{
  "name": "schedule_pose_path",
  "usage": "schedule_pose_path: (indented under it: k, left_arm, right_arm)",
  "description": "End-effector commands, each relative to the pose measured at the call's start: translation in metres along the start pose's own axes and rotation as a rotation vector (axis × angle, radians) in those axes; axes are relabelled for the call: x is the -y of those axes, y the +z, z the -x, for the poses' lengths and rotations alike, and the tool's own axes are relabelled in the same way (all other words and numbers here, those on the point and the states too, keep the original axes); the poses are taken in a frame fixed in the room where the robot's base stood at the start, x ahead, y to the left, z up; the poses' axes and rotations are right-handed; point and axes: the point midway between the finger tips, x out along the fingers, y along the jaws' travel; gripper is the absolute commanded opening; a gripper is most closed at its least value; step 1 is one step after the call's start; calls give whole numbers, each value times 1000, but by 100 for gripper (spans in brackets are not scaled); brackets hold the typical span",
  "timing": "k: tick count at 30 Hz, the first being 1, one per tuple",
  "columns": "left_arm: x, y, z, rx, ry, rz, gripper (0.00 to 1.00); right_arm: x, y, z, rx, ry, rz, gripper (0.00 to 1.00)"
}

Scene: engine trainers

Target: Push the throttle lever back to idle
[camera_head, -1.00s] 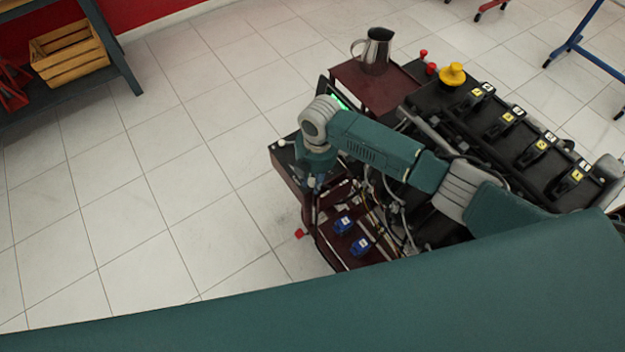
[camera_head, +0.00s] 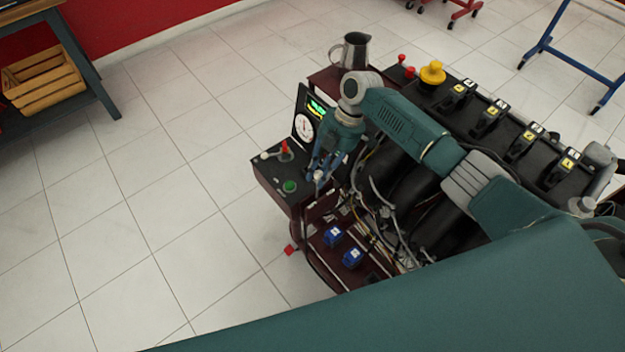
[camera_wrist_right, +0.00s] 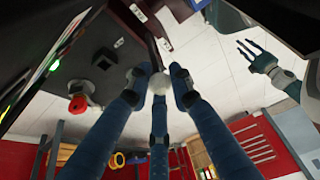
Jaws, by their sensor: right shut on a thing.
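The engine trainer's dark control panel (camera_head: 268,178) is left of centre in the head view. My right gripper (camera_head: 318,176) is at the panel's right edge, pointing down. In the right wrist view my right gripper (camera_wrist_right: 158,85) has its blue fingers around a pale round knob (camera_wrist_right: 160,83), apparently the throttle lever's knob. The fingers hide most of the lever, so its angle cannot be told. My left gripper (camera_wrist_right: 250,55) shows at the right of the wrist view, fingers spread and empty; it is outside the head view.
The panel also carries a red lever (camera_head: 284,148), a green button (camera_head: 289,187) and a white knob (camera_head: 265,155). A lit gauge display (camera_head: 307,118) stands behind. A metal jug (camera_head: 354,50) is on the trainer's far end. Clear tiled floor (camera_head: 150,200) lies left.

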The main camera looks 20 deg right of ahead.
Motion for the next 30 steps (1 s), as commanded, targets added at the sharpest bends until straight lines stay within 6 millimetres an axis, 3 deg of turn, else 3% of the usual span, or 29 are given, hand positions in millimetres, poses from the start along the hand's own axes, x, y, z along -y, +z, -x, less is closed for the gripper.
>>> schedule_pose_path:
  k: [1,6,22,23,25,30]
  left_arm:
    - [0,1,-3,0,0,0,40]
    - [0,1,-6,0,0,0,40]
    - [0,0,-7,-1,0,0,40]
    - [0,0,-7,-1,0,0,40]
    - [0,0,-7,-1,0,0,40]
    - [0,0,-7,-2,0,0,40]
  right_arm:
    - [2,11,-2,15,-3,-6,0]
    - [1,17,0,18,-3,-6,0]
    - [0,19,1,18,-2,-6,0]
    - [0,19,1,18,-2,-6,22]
    - [0,19,1,17,-2,-6,36]
    - [-1,17,2,13,0,-3,39]
